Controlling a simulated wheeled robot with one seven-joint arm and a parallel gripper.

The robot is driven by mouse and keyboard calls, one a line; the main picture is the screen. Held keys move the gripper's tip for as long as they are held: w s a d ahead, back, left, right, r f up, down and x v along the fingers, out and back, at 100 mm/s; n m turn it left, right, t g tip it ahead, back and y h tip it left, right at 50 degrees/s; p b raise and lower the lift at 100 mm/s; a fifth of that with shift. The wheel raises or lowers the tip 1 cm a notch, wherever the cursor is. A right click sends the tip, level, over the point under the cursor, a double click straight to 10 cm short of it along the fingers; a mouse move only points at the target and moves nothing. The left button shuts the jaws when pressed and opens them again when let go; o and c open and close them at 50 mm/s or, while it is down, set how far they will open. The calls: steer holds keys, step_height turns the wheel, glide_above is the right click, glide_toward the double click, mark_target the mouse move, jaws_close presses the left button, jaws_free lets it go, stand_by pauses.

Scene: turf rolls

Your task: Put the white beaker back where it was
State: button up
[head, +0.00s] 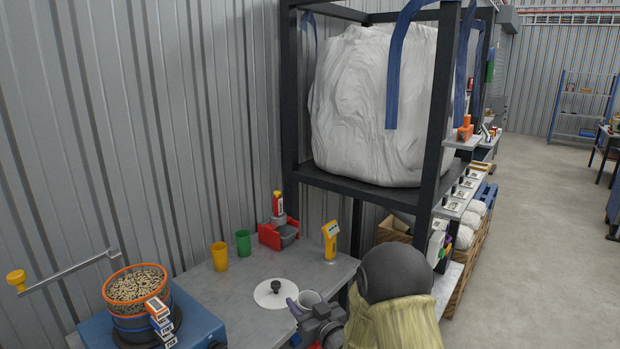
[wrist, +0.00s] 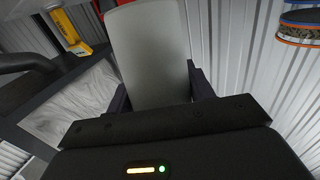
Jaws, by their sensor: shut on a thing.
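The white beaker (head: 309,297) is held in my gripper (head: 311,308) near the front right of the grey bench (head: 215,290). In the wrist view the beaker (wrist: 148,50) fills the space between the two dark fingers of my gripper (wrist: 160,92). The gripper is shut on it. In the head view my gripper and arm hide the lower part of the beaker. I cannot tell whether its base touches the bench.
A white disc with a black knob (head: 268,297) lies left of the beaker. A yellow cup (head: 219,257), a green cup (head: 243,243), a red holder (head: 270,236) and a yellow device (head: 330,238) stand behind. A pellet-filled sieve (head: 130,325) stands on a blue machine (head: 198,318) at left.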

steer(key=s+d+f+m+t+h+p, duration=0.1)
steer(key=s+d+f+m+h+p, duration=0.1)
steer(key=d+f, duration=0.6)
steer(key=s+d+f+m+t+h+p, duration=0.1)
steer(key=s+d+f+m+h+p, duration=0.2)
steer(key=d+f+h, duration=0.4)
steer(key=shift+s+d+f+m+t, duration=0.3)
steer(key=shift+s+d+f+m, duration=0.3)
steer(key=shift+d+f, duration=0.25)
steer(key=shift+w, duration=0.15)
steer(key=shift+a, duration=0.15)
